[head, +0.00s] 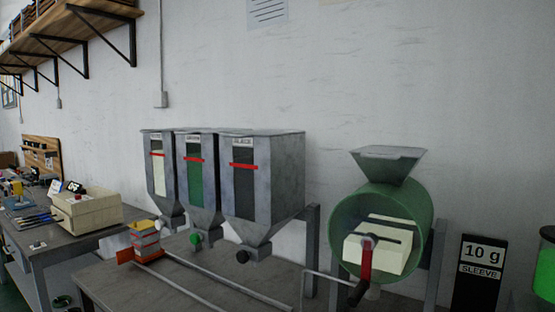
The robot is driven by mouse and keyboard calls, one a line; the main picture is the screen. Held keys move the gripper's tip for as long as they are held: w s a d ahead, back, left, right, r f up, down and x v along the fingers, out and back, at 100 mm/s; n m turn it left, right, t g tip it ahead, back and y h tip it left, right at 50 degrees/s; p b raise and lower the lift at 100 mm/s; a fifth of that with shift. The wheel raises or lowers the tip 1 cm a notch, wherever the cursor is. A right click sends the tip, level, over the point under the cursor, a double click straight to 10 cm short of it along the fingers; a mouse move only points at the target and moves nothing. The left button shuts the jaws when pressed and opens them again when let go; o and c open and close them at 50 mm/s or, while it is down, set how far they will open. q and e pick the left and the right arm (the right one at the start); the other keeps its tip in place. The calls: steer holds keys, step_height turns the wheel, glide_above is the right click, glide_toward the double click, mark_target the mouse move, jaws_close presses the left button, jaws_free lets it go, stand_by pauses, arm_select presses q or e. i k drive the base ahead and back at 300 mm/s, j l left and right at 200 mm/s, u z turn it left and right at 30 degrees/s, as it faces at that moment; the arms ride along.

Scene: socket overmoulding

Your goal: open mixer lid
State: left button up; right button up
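The mixer (424,215) is a green drum on grey legs at the right of the head view. A grey funnel-shaped hopper (388,165) sits on top of it. Its round front shows a cream block (398,257) with dark slots; I cannot tell whether this is seen through a clear cover or an open mouth. A red bar (366,263) with a grey round hub stands in front of the block. I cannot make out which part is the lid, or whether it is open. Neither of my grippers is in view.
Three grey hoppers with windows, red bands and valves, such as the right one (280,190), stand left of the mixer. A black "10 g SLEEVE" sign (478,285) stands to the right.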

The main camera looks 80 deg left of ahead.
mark_target(372, 151)
steer(key=i+l+u, duration=0.1)
steer(key=u, duration=0.4)
steer(key=l+u, duration=0.3)
steer(key=u, duration=0.15)
steer(key=i+l+u, duration=0.1)
steer(key=l+u, duration=0.15)
steer(key=u, duration=0.25)
steer(key=l+u, duration=0.25)
steer(key=u, duration=0.25)
steer(key=l+u, duration=0.2)
steer(key=u, duration=0.25)
